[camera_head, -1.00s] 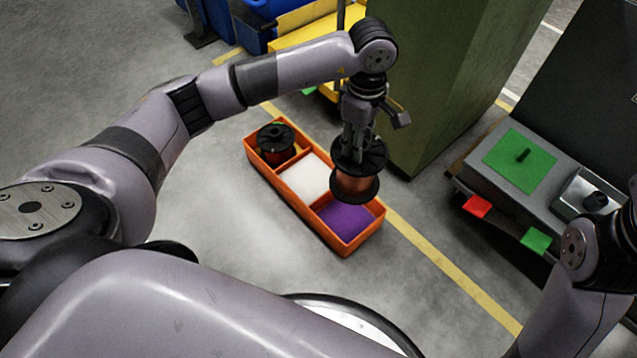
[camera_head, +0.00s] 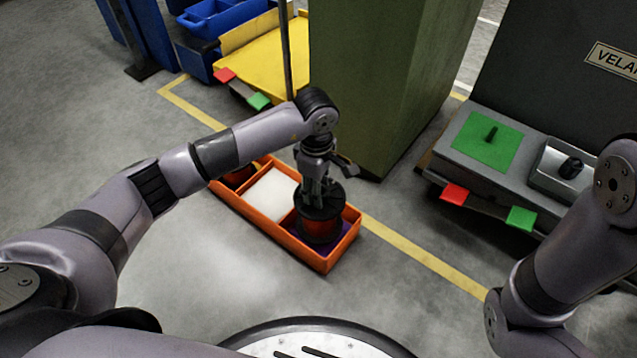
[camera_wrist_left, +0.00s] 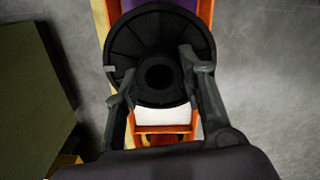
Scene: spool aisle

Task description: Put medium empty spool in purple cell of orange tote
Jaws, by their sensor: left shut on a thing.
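The orange tote (camera_head: 262,231) stands on the floor with three cells in a row. The purple cell (camera_head: 347,236) is at the near right end and the white cell (camera_head: 268,193) is in the middle. My left gripper (camera_head: 316,197) is shut on a spool (camera_head: 319,224) with black flanges and a copper-brown middle. It holds the spool upright, low in or just over the purple cell; contact with the floor is hidden. The left wrist view shows the fingers (camera_wrist_left: 151,67) on either side of the spool's black top flange (camera_wrist_left: 158,33). My right gripper is out of view.
Another spool (camera_head: 237,178) sits in the far cell, partly behind my left arm. A green cabinet (camera_head: 395,90) stands close behind the tote. A grey bench (camera_head: 470,168) with a green pad is at the right, and a yellow cart (camera_head: 262,65) at the back.

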